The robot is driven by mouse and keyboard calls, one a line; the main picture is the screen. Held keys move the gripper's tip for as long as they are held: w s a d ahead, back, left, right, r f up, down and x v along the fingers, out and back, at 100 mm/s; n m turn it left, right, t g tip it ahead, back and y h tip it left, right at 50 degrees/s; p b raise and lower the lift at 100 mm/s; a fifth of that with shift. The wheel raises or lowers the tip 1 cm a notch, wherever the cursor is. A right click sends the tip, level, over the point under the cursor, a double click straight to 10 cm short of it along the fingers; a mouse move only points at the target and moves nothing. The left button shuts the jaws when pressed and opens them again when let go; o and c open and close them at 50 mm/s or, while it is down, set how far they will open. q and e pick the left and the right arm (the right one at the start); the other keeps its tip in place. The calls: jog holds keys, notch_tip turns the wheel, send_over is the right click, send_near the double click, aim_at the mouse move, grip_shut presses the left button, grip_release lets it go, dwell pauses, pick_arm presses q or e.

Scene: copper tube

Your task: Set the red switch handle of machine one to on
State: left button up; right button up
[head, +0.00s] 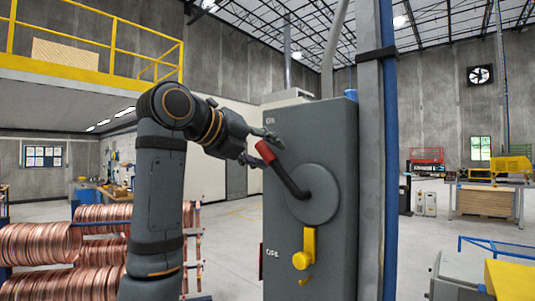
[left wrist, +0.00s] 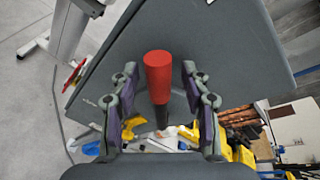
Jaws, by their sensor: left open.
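The grey machine cabinet (head: 340,130) stands in the middle of the head view. Its dark lever comes out of a round grey disc (head: 318,200) and slants up and left to a red handle (head: 266,152). A label that seems to read ON is near the cabinet's top left, and one like OFF is lower left. My left gripper (head: 264,147) is open at the red end. In the left wrist view the red handle (left wrist: 158,72) sits between the spread fingers, with gaps on both sides. My right gripper is not in view.
A yellow knob (head: 304,248) is on the cabinet below the disc. A grey post with a blue edge (head: 389,150) stands close on the cabinet's right. Copper coils (head: 45,240) are stacked at lower left. Open floor lies beyond on the right.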

pick_arm(q)
jog(key=v, duration=1.1)
jog(key=shift+s, duration=0.2)
jog(key=shift+a, duration=0.1)
